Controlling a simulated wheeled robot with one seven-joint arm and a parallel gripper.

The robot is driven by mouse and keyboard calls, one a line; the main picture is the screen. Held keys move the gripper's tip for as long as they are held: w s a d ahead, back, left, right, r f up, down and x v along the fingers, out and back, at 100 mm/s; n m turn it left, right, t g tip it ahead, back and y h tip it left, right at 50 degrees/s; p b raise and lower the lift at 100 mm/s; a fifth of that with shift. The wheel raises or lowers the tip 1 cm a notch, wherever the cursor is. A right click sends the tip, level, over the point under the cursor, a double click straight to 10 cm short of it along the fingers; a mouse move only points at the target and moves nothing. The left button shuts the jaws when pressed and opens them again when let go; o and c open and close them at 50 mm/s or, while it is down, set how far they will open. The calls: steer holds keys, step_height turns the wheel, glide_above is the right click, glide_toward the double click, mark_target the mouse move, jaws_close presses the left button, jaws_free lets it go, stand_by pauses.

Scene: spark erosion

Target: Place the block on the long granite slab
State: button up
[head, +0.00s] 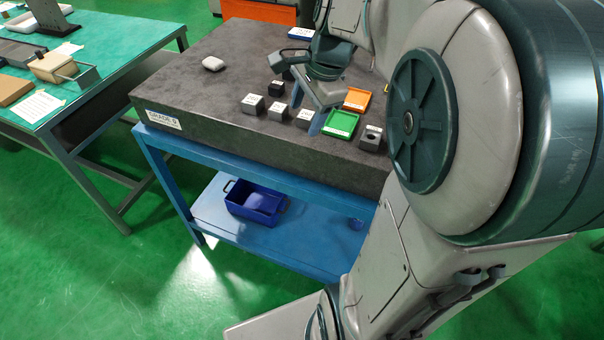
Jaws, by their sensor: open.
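The dark grey granite slab (200,98) is a thick plate lying on a blue stand, with a grade label on its front edge. Several small blocks stand on it: a grey block (252,104), a smaller grey block (278,111), a dark block (276,89), a labelled grey block (305,119) and a grey block with a round hole (371,138). I cannot tell which one the task means. My gripper (307,110) is open and points down over the slab, close to the labelled grey block. I see nothing held; contact with that block is unclear.
A green tray (340,123) and an orange tray (357,99) lie right of my gripper. A white rounded object (213,63) lies on the slab's left part, which is otherwise clear. A blue bin (255,203) sits on the lower shelf. A green-topped table (110,45) stands at left.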

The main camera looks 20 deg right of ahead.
steer(key=s+a+f+n+h, duration=0.1)
steer(key=s+a+f+n, duration=0.1)
steer(key=s+n, duration=0.4)
steer(key=s+a+f+n+h, duration=0.1)
steer(key=s+a+f+n, duration=0.2)
steer(key=s+n, duration=0.3)
steer(key=shift+s+a+f+n, duration=0.2)
steer(key=shift+a+n, duration=0.45)
steer(key=shift+n, duration=1.45)
